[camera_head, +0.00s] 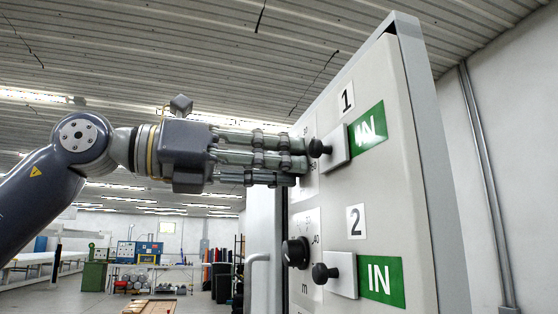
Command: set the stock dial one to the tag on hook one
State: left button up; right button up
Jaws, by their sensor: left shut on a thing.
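The panel (395,190) stands at the right and carries two rows marked 1 and 2. In row 1, a black hook (316,148) sticks out from a white plate (338,150). The green tag (367,129) beside it reads IN and looks tilted. My left gripper (298,160) reaches in from the left, its fingers shut at the panel just left of hook one. Stock dial one is hidden behind the fingers, where they close on it; its pointer and most of its scale cannot be read. My right gripper is out of view.
In row 2, a black dial (296,252) sits left of a black hook (323,273) and a green IN tag (382,280). A pale cabinet edge with a handle (256,268) stands left of the panel. A workbench (150,268) stands far behind.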

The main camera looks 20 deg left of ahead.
pick_arm(q)
jog(key=n+b, duration=0.6)
jog(key=n, duration=1.1)
jog(key=shift+n+b, duration=0.3)
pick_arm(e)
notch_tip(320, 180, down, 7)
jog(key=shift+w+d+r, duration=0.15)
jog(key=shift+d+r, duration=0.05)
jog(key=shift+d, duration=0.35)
pick_arm(q)
jog(key=shift+d, duration=0.1)
jog(key=o, duration=1.1)
jog(key=shift+c, duration=0.2)
jog(key=shift+r, duration=0.1)
